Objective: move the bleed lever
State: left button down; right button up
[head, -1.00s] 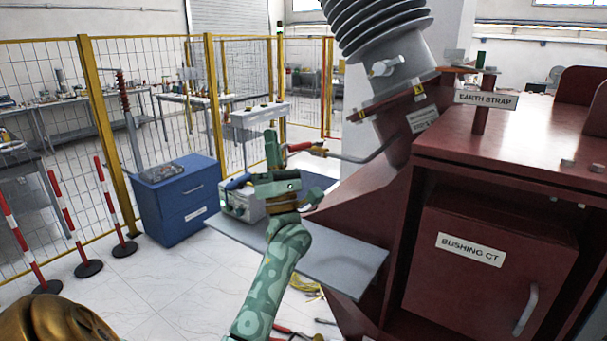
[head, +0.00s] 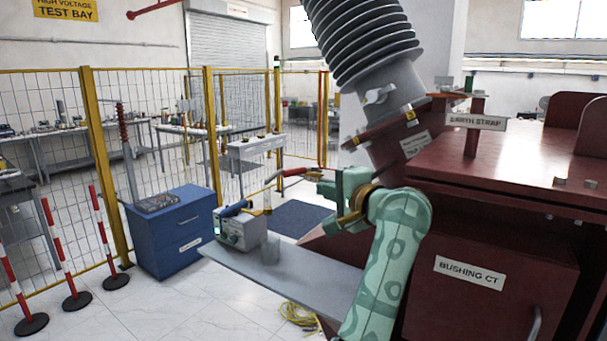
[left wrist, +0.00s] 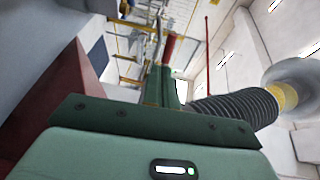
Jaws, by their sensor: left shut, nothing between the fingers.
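The bleed lever, a bent rod with a red grip (head: 296,172), sticks out to the left from the base of the tilted bushing in the head view. My left gripper (head: 338,188) is at the right of the red grip, in front of the rod, and hides part of it. Its fingers are shut with nothing held between them. I cannot tell whether they touch the lever. In the left wrist view the red grip (left wrist: 170,48) shows just beyond the green fingers (left wrist: 163,86). My right gripper is not in view.
The red transformer tank (head: 520,165) with a ribbed bushing (head: 365,40) fills the right. A grey shelf (head: 300,273) holds a small instrument box (head: 240,232). A blue cabinet (head: 170,235), striped posts (head: 60,250) and a yellow-framed fence (head: 90,150) stand at the left.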

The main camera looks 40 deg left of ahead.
aim_at(302, 171)
pick_arm(q)
jog(key=r+p+x, duration=0.1)
jog(key=p+x, duration=0.1)
jog(key=x, duration=0.6)
jog(key=shift+a+p, duration=0.3)
jog(key=shift+a, duration=0.1)
jog(key=shift+a+f+m+t+b, duration=0.1)
jog(key=shift+a+m+t+b, duration=0.1)
jog(key=shift+m+t+b, duration=0.3)
